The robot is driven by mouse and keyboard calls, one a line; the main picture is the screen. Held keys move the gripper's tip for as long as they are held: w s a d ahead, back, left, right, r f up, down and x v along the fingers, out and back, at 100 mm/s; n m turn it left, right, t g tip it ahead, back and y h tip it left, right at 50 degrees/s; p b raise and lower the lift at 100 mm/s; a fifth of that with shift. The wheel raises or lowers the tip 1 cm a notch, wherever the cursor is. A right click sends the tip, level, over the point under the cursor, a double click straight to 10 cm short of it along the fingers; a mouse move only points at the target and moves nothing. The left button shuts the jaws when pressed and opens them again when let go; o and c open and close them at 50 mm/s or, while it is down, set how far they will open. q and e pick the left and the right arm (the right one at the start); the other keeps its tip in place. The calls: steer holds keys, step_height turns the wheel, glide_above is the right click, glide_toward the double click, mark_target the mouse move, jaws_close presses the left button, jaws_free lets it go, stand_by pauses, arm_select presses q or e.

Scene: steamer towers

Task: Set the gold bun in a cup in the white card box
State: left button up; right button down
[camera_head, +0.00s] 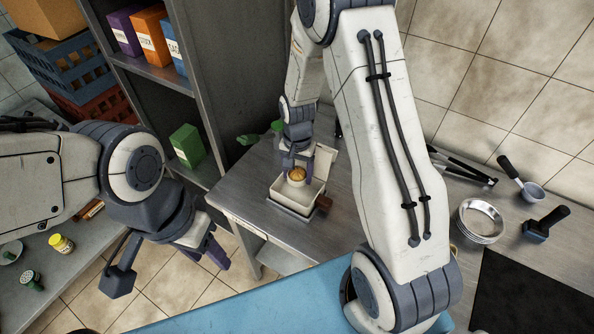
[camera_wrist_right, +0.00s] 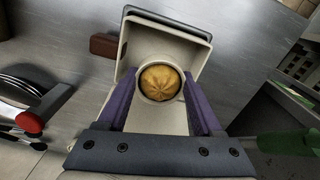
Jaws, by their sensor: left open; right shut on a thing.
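The gold bun (camera_head: 297,174) sits in a small pale cup, and the bun also shows from above in the right wrist view (camera_wrist_right: 160,82). My right gripper (camera_head: 297,177) is shut on the cup (camera_wrist_right: 160,61), with a purple finger on each side. The white card box (camera_head: 291,201) stands open on the metal table, its walls also showing in the right wrist view (camera_wrist_right: 193,50). The cup is over or inside the box opening; I cannot tell whether it touches the floor. My left gripper (camera_head: 212,255) is open and empty, left of the table.
A brown block (camera_head: 323,203) stands beside the box. Green things (camera_head: 262,134) lie at the table's back left. Stacked metal dishes (camera_head: 480,220), a ladle (camera_head: 522,182) and a dark-handled tool (camera_head: 546,222) are at the right.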

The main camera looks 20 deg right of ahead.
mark_target(297, 196)
steer(key=shift+f+b, duration=2.1)
steer(key=shift+f, duration=1.25)
steer(key=shift+f+b, duration=0.35)
steer(key=shift+f, duration=0.15)
jaws_free()
step_height(297, 196, up, 10)
steer(key=shift+r+b, duration=0.25)
steer(key=shift+b, duration=0.3)
